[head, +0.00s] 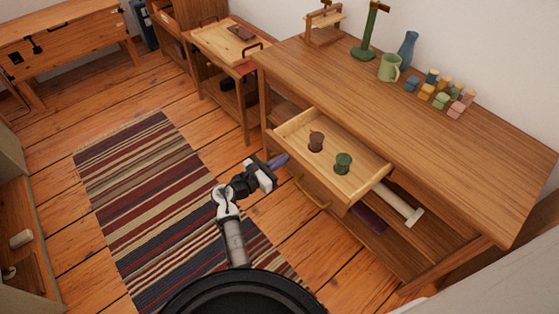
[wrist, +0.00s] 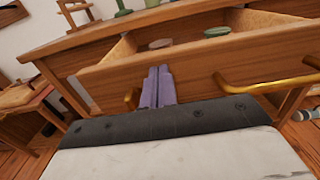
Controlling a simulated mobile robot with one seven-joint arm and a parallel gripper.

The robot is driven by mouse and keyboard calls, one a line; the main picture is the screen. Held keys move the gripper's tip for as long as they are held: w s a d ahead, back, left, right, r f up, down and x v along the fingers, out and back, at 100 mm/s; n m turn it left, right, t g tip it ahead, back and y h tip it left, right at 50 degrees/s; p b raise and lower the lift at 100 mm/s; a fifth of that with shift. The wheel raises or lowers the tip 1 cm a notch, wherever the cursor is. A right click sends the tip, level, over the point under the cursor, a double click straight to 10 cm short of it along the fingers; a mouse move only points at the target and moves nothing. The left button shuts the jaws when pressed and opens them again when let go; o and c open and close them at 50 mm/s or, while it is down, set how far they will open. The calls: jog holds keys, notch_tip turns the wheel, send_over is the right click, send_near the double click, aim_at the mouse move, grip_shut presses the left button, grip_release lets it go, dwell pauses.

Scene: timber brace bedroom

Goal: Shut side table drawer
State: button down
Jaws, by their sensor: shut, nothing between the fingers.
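The side table (head: 430,130) is wooden, with a long top along the wall in the head view. Its drawer (head: 300,128) is pulled out and holds a brown cup-like item (head: 316,141) and a green one (head: 343,162). My gripper (head: 278,161) is in front of the drawer's left part, its purple fingers shut and empty. In the wrist view the shut fingers (wrist: 157,88) point at the drawer front (wrist: 205,75); whether they touch it I cannot tell. A brass handle (wrist: 270,83) is right of the fingers, and another brass piece is partly hidden on their left.
A green mug (head: 389,68), a blue vase (head: 407,48), a green stand (head: 368,35) and several coloured blocks (head: 440,92) stand on the tabletop. A smaller tray table (head: 225,45) stands to the left. A striped rug (head: 150,200) covers the floor left of my arm.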

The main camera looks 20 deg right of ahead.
jog(key=b+x, duration=0.4)
jog(key=x, duration=1.8)
jog(key=shift+f, duration=0.2)
jog(key=shift+b+x, duration=0.4)
jog(key=shift+x, duration=0.35)
jog(key=shift+d+r, duration=0.1)
jog(key=shift+r, duration=0.3)
jog(key=shift+r, duration=0.1)
